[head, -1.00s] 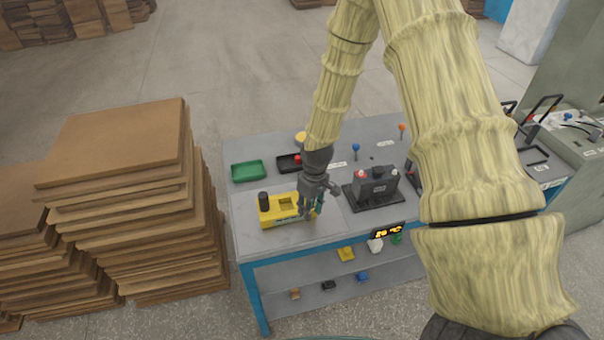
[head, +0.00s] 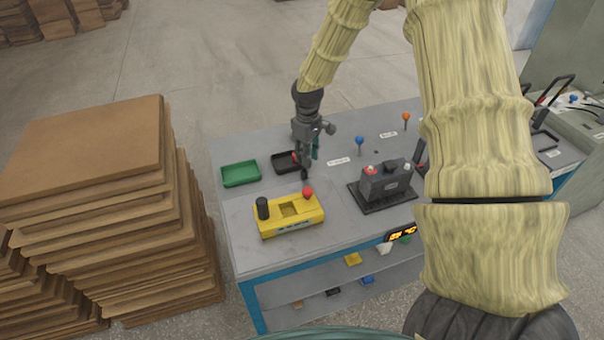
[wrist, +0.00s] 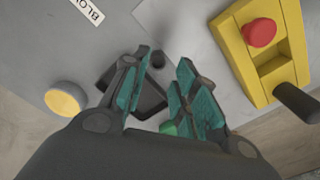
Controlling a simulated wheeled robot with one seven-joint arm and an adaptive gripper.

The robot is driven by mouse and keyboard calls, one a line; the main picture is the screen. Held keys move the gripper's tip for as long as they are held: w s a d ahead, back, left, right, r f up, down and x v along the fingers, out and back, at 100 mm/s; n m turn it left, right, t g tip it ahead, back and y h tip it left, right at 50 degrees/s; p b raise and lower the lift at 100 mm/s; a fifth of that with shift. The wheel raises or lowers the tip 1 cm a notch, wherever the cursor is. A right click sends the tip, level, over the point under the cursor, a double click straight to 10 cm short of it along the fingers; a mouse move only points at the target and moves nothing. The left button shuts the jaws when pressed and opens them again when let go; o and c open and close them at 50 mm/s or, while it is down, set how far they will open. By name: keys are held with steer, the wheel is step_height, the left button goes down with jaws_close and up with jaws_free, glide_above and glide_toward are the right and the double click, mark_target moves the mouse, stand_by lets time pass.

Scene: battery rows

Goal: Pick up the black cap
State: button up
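A small dark round piece, which looks like the black cap (wrist: 158,60), shows beyond the fingertips in the wrist view, at the edge of a black tray (wrist: 150,103). In the head view a dark piece (head: 304,174) is just below my gripper (head: 306,158); whether it stands on the table or touches a finger I cannot tell. My gripper (wrist: 160,85) has its teal pads apart, with nothing visible held between them. It is above the table by the black tray (head: 280,164), hiding part of it.
A yellow box (head: 290,228) with a black cylinder (head: 262,208) and a red knob (head: 307,192) stands in front. A green tray (head: 241,182) is left. A dark device (head: 385,184) and a blue-topped post (head: 359,142) are right.

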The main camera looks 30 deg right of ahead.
mark_target(305, 171)
steer(key=shift+w+f+p, duration=0.15)
steer(key=shift+f+p, duration=0.55)
steer(key=shift+f, duration=1.3)
steer(key=shift+w+f+p, duration=0.15)
steer(key=shift+f+p, duration=0.55)
steer(key=shift+f, duration=1.3)
steer(key=shift+c, duration=0.4)
steer(key=c, duration=0.3)
steer(key=shift+r, duration=0.15)
steer(key=shift+c, duration=0.2)
step_height(305, 171, up, 10)
steer(key=b, duration=0.3)
